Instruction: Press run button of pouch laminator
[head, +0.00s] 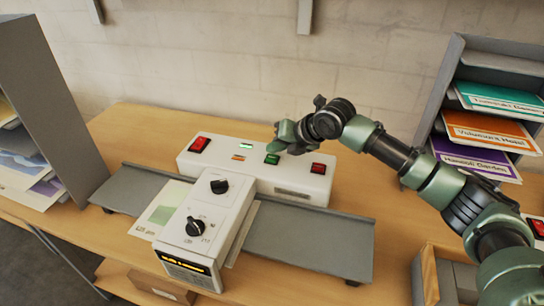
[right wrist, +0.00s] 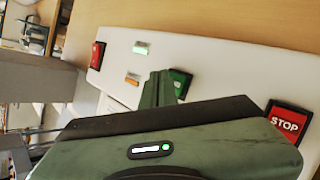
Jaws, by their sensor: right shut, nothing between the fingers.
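The pouch laminator (head: 232,218) is a white machine on the wooden desk. Its rear panel carries a green run button (head: 272,158), which also shows in the right wrist view (right wrist: 181,83), partly hidden by my fingers. A red button stands to its right (head: 318,168); the right wrist view shows it marked STOP (right wrist: 288,122). My right gripper (head: 277,143) is shut and empty, its fingertips right at the green button. In the right wrist view the closed fingers (right wrist: 158,86) overlap the button's edge; I cannot tell if they touch it. My left gripper is not in view.
The panel also has a red switch (head: 200,144), a lit green lamp (head: 245,146) and an orange lamp (head: 238,157). Two black knobs (head: 195,227) and a lit display (head: 186,268) sit on the front arm. Grey trays (head: 310,238) flank it. A paper shelf (head: 440,110) stands right.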

